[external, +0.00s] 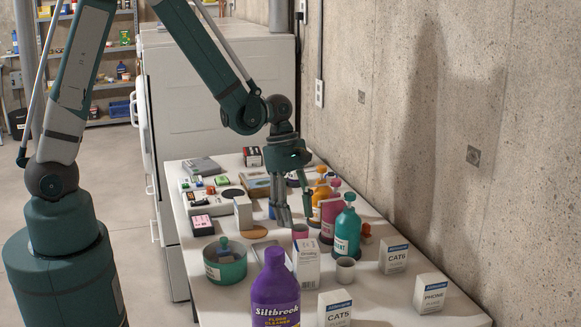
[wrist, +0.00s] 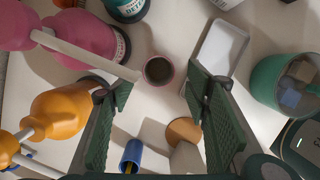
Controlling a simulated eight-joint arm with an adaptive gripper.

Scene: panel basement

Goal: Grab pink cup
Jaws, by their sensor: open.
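The pink cup (external: 300,231) stands on the white table, partly hidden behind a white box in the external view. In the wrist view the pink cup (wrist: 158,70) is seen from above, upright, with a dark inside. My gripper (external: 296,217) is open and points down close to the cup. In the wrist view my gripper (wrist: 158,90) has its two green fingers apart, left and right, with the cup just beyond the tips, roughly centred between them. Nothing is held.
A pink bottle (wrist: 85,38) and an orange bottle (wrist: 62,112) crowd the left finger. A green pot (external: 225,262), a teal bottle (external: 347,232), a grey cup (external: 345,270) and a purple bottle (external: 275,290) stand around.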

